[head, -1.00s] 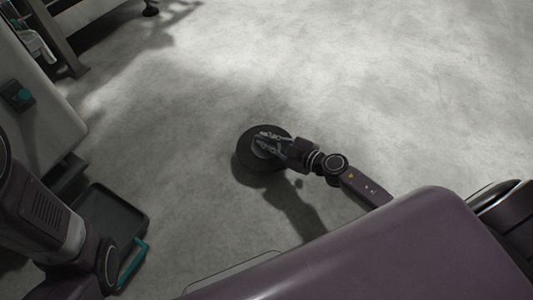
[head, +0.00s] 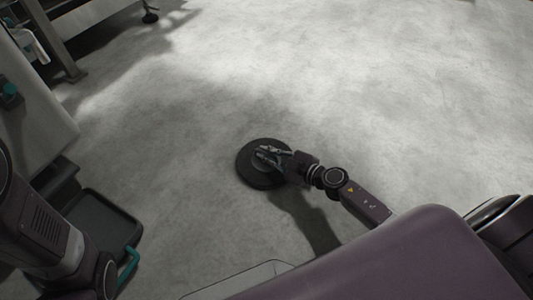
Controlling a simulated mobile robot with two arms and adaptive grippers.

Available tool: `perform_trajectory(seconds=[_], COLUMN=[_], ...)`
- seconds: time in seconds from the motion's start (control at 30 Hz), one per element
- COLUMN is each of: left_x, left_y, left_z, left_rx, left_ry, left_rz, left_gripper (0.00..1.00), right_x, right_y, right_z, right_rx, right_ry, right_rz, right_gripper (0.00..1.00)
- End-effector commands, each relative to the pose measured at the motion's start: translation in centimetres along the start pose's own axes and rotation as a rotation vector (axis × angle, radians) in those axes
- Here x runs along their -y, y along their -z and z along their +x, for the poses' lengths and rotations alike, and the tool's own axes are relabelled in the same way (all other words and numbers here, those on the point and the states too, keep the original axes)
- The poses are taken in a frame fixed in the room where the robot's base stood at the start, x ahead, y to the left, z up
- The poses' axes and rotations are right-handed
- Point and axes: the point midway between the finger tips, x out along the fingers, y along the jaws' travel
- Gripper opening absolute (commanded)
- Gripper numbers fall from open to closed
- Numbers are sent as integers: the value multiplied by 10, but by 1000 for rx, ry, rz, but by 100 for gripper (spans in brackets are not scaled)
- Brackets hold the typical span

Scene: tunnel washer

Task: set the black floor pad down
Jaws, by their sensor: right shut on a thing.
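The black floor pad (head: 250,172) is a round dark disc with a paler grey centre, in the middle of the head view. My right gripper (head: 264,155) is shut on it near its centre, reaching in from the right. The pad lies roughly flat, close to the floor; I cannot tell for sure whether it touches.
A dark tray (head: 104,222) with a teal handle (head: 128,264) sits at the lower left beside a pale machine (head: 35,105). A metal frame leg (head: 62,55) stands at the upper left. The grey concrete floor (head: 370,90) is clear ahead and to the right.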

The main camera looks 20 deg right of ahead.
Motion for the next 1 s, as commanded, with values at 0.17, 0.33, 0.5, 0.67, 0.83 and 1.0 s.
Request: perform_trajectory(seconds=[0.17,0.33,0.5,0.67,0.83,1.0], left_x=[0,0,0,2,5,8], left_y=[0,0,-1,-4,-9,-14], left_z=[0,0,2,10,25,38], left_rx=[0,0,1,1,1,1], left_ry=[0,0,0,0,0,0], left_rz=[0,1,1,1,1,1], left_gripper=[40,40,40,40,40,40], right_x=[0,1,-1,-1,-2,-2], right_y=[0,0,2,3,4,5], right_z=[0,0,-1,-18,-51,-84], right_rx=[0,0,0,3,3,2], right_ry=[0,1,1,3,2,2], right_rz=[0,0,-1,2,3,3], right_gripper=[27,27,27,27,27,27])
